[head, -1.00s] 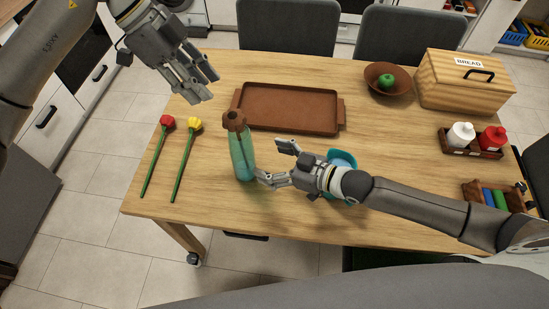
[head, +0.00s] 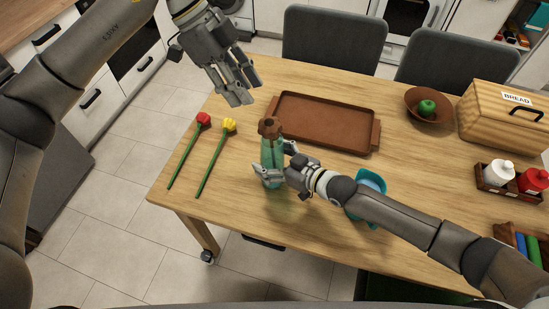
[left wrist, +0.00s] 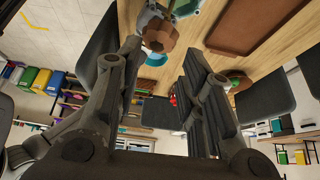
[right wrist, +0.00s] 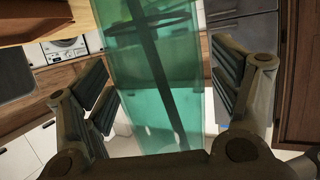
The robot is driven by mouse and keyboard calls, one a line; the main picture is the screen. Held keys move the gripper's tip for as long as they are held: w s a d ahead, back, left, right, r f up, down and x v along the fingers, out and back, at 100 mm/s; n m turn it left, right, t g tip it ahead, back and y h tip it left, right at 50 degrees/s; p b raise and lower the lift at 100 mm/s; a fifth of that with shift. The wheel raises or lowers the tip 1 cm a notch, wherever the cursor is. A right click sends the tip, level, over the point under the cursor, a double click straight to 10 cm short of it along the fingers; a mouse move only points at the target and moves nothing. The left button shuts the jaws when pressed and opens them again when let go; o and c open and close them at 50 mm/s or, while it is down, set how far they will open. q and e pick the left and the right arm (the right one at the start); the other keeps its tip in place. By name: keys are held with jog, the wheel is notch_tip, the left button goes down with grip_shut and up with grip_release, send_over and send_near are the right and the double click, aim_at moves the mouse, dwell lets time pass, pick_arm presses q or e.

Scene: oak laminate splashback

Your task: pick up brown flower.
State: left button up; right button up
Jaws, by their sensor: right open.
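The brown flower (head: 270,127) stands in a teal see-through vase (head: 270,148), its head just above the rim. My right gripper (head: 273,161) is open with its fingers on both sides of the vase. In the right wrist view the vase (right wrist: 160,75) fills the space between the fingers, the dark stem showing inside; I cannot tell whether they touch it. My left gripper (head: 243,94) is open and empty, above and to the left of the flower. In the left wrist view the brown flower (left wrist: 160,34) appears beyond the gap between the fingertips.
A red flower (head: 203,119) and a yellow flower (head: 229,125) lie on the table at left. A brown tray (head: 325,122) lies behind the vase. A teal cup (head: 369,183) is partly hidden by my right arm. A bowl (head: 420,113) with a green apple and a bread box (head: 495,115) stand at right.

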jog(key=c, duration=1.3)
pick_arm(q)
jog(key=o, duration=0.5)
jog(key=shift+w+d+f, duration=0.1)
jog(key=shift+w+d, duration=0.05)
pick_arm(e)
jog(key=shift+o, duration=0.2)
pick_arm(q)
jog(key=shift+o, duration=0.7)
jog(key=w+m+h, duration=0.1)
jog(key=w+d+m+t+h, duration=0.1)
jog(key=w, duration=0.1)
jog(key=w+d+f+m+t+h, duration=0.1)
jog(key=h, duration=0.1)
jog(key=shift+w+d, duration=0.25)
jog(key=shift+w, duration=0.05)
jog(key=w+a+f+m+t+h, duration=0.2)
jog(key=w+f+m+t+h, duration=0.25)
jog(key=w+m+t, duration=0.35)
jog(key=s+a+f+m+t+y, duration=0.1)
jog(key=s+a+f+t+y, duration=0.35)
jog(key=s+f+t, duration=0.35)
jog(key=s+d+f+m+t+y, duration=0.25)
jog(key=s+y, duration=0.45)
jog(key=s, duration=0.7)
notch_tip(320, 180, up, 2)
send_over(268, 152)
jog(key=shift+g+y, duration=0.35)
jog(key=shift+y, duration=0.05)
